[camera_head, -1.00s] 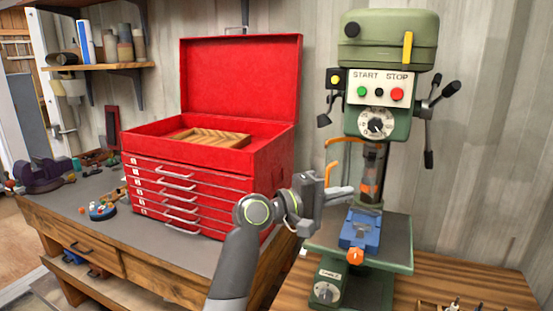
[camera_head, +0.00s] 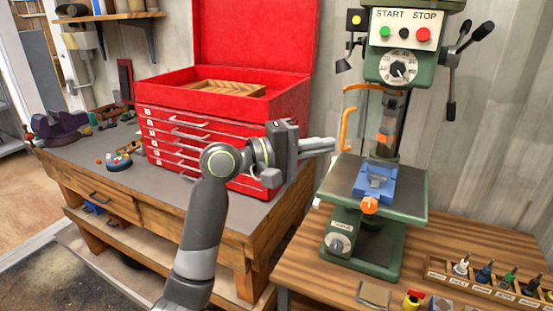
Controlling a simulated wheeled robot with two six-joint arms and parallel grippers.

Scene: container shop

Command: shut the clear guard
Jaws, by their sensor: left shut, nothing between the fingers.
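The green drill press (camera_head: 405,65) stands on the wooden bench at the right, its top cut off by the frame. Its clear guard (camera_head: 366,120) is see-through and hard to make out. An orange bar (camera_head: 347,118) runs down the guard's left side, and the guard appears swung out to the left of the spindle. My left gripper (camera_head: 333,145) is shut and empty, its fingertips pointing right, just left of the bar's lower end. I cannot tell whether they touch it. My right gripper is not in view.
A blue vise (camera_head: 375,183) with an orange knob sits on the press table (camera_head: 415,192). A red tool chest (camera_head: 222,115) with its lid up stands on the bench left of the press. A wooden rack of bits (camera_head: 490,278) lies at the front right.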

